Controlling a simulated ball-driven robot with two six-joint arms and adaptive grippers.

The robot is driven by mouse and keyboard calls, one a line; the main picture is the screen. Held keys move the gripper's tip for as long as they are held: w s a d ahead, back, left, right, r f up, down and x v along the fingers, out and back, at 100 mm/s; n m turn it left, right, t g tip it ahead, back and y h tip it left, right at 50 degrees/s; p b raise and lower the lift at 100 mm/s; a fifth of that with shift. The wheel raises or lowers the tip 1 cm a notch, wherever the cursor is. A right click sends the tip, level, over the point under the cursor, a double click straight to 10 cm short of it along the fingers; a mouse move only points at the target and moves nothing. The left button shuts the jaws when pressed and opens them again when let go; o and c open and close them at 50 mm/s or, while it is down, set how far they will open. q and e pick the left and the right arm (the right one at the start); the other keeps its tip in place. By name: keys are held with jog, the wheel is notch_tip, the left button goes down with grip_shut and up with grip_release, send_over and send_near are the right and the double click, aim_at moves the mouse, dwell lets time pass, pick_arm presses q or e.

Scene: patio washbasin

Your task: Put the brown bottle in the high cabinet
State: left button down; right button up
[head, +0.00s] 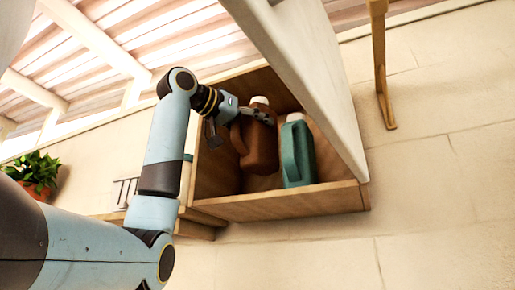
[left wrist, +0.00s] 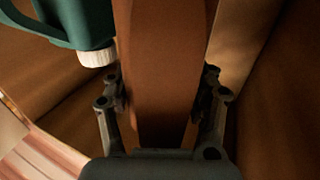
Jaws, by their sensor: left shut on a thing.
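The brown bottle (head: 262,150) has a pale cap and a side handle. It is inside the open wooden high cabinet (head: 290,205), towards the left in the head view. My left gripper (head: 252,113) reaches in from the left and is shut on the bottle near its top. In the left wrist view the brown bottle (left wrist: 162,70) stands between the two fingers, and the left gripper (left wrist: 163,92) has a finger on each side of it. I cannot tell whether the bottle's base touches the cabinet floor. My right gripper is not in view.
A green bottle (head: 297,155) with a white cap stands in the cabinet just right of the brown one; its cap (left wrist: 97,57) is close to a finger. The white cabinet door (head: 318,75) hangs open at the right. A potted plant (head: 35,172) is at the far left.

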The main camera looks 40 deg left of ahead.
aim_at(257, 171)
pick_arm(q)
jog(key=shift+w+a+f, duration=0.1)
jog(key=shift+w+f, duration=0.1)
jog(key=shift+f, duration=0.4)
jog(key=shift+w+a+f, duration=0.1)
jog(key=shift+w+f, duration=0.1)
jog(key=shift+f, duration=0.35)
jog(key=shift+s+f, duration=0.1)
jog(key=shift+f, duration=0.4)
notch_tip(257, 171, down, 3)
jog(key=shift+f+b, duration=0.1)
jog(key=shift+b, duration=0.4)
jog(key=shift+w+a+f, duration=0.1)
jog(key=shift+w+f, duration=0.1)
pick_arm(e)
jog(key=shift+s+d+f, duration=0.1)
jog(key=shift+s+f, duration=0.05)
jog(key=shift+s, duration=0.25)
pick_arm(q)
jog(key=shift+f, duration=0.2)
jog(key=shift+c, duration=1.9)
grip_release()
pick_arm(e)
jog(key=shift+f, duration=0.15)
